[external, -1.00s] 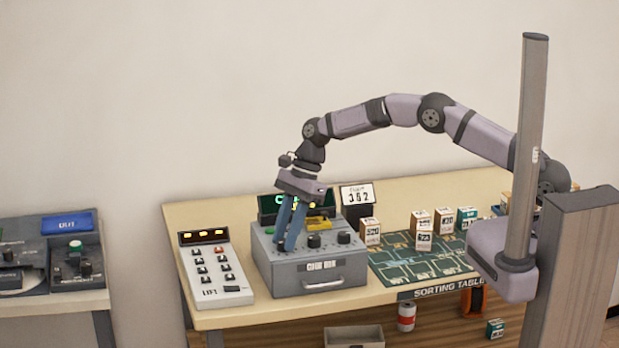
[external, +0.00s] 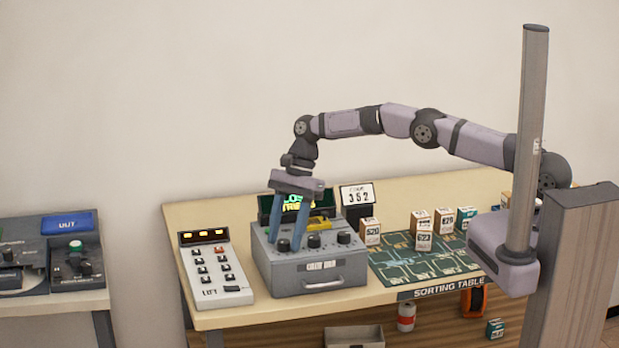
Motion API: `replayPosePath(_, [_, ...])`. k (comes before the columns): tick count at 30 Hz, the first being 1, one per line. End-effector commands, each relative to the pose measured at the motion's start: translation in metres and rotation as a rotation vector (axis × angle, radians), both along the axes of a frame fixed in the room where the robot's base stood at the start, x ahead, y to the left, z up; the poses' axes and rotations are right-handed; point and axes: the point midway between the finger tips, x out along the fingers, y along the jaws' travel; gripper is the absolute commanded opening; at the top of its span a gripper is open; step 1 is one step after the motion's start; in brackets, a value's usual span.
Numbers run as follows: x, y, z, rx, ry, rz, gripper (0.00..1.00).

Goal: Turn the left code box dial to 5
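The grey code box (external: 264,264) stands on the table with a row of three dark dials on its top. The left dial (external: 283,244) is between the two blue fingers of my gripper (external: 285,243). The fingers are spread, one on each side of the dial, with their tips low near the box top. Contact with the dial cannot be made out. The dial's pointer and numbers are too small to read. The middle dial (external: 314,240) is just right of the right finger, and the right dial (external: 344,237) is clear.
A white keypad panel (external: 228,290) lies left of the box. A dark screen with green text (external: 292,203) and a number card (external: 357,195) stand behind it. Several small boxes stand on the green sorting mat (external: 395,280) to the right.

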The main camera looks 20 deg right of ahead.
Motion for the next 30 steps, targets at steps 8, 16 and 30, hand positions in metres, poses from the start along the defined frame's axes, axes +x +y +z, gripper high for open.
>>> replayPosePath(8, [0.0,0.0,0.001,0.0,0.0,-0.001,0.44])
replayPosePath(16, [0.008,-0.008,0.024,0.002,-0.003,-0.002,0.44])
replayPosePath(30, [0.018,-0.022,0.067,0.0,0.0,-0.001,0.44])
